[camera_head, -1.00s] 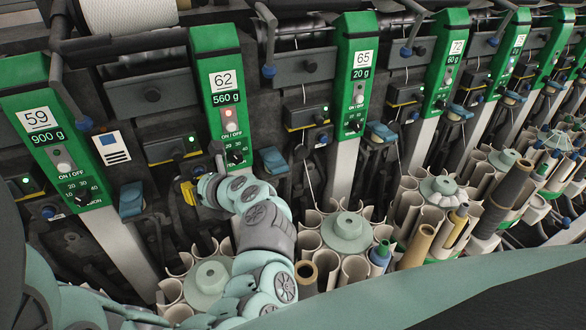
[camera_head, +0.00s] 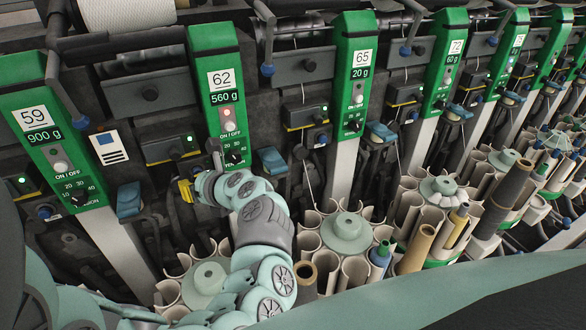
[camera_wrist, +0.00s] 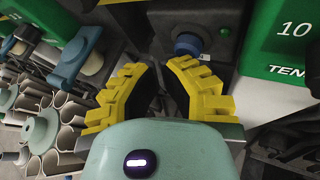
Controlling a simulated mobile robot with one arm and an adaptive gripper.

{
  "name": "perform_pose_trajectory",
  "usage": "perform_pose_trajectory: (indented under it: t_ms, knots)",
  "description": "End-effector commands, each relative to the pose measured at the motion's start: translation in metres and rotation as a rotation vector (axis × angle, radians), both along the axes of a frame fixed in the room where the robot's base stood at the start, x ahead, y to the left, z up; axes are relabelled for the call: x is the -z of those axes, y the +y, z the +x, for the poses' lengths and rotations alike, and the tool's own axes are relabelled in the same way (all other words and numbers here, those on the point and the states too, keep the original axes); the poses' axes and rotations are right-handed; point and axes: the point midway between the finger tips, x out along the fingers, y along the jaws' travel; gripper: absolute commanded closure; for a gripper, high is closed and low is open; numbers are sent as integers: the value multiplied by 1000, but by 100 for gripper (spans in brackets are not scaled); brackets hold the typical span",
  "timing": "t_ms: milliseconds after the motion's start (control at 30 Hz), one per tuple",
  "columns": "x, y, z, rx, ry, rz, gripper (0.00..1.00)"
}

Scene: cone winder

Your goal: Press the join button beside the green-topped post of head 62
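The green-topped post of head 62 (camera_head: 213,65) stands left of centre in the head view, with a display reading 560 g. My gripper (camera_head: 187,190) has yellow fingers and is just left of this post's lower part. In the wrist view, the gripper (camera_wrist: 160,72) is partly open, with a gap between its dark pads and nothing held. A round blue button (camera_wrist: 188,43) in a dark collar lies just beyond the right fingertip, beside a green panel (camera_wrist: 283,40) marked 10. I cannot tell if the fingers touch it. In the head view, I cannot make this button out near the gripper.
Post 59 (camera_head: 40,120) stands left and post 65 (camera_head: 359,70) right. Blue levers (camera_head: 130,200) (camera_head: 272,160) jut out on both sides of post 62. Below are round magazines of tubes (camera_head: 345,232). A dark box with a green light (camera_head: 172,148) sits above my gripper.

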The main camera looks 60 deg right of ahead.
Motion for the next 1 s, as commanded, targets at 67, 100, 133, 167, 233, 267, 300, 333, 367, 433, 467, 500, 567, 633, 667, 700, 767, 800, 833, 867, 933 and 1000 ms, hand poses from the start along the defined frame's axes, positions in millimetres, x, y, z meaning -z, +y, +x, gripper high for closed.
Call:
perform_pose_trajectory:
  t_ms: [67,100,133,167,233,267,300,333,367,433,467,500,567,633,667,700,767,800,833,867,933,1000]
  knots:
    - [0,0,2,-2,0,0,100]
    - [0,0,2,-2,0,0,100]
    - [0,0,2,-2,0,0,100]
    - [0,-1,3,-2,0,0,100]
    - [0,-1,3,-2,-1,0,100]
    - [0,-1,4,-2,-1,0,100]
    - [0,-1,4,-2,-1,0,100]
    - [0,-2,4,-2,-1,0,100]
    - [0,-1,4,-2,-1,1,100]
    - [0,-1,4,-2,-1,1,100]
    - [0,-1,4,-2,-1,1,100]
    - [0,-2,4,-2,-1,1,100]
    - [0,-2,4,-2,-1,1,100]
    - [0,-1,4,-1,-1,0,100]
    - [0,-1,3,-1,-1,0,100]
    - [0,-1,2,-1,-2,0,100]
    - [0,0,0,0,-2,0,100]
    - [0,1,-2,1,-2,-1,100]
    - [0,1,-3,2,-1,-1,100]
    - [0,2,-5,3,0,-1,100]
    - [0,4,-8,3,0,0,100]
    - [-1,5,-11,3,0,0,100]
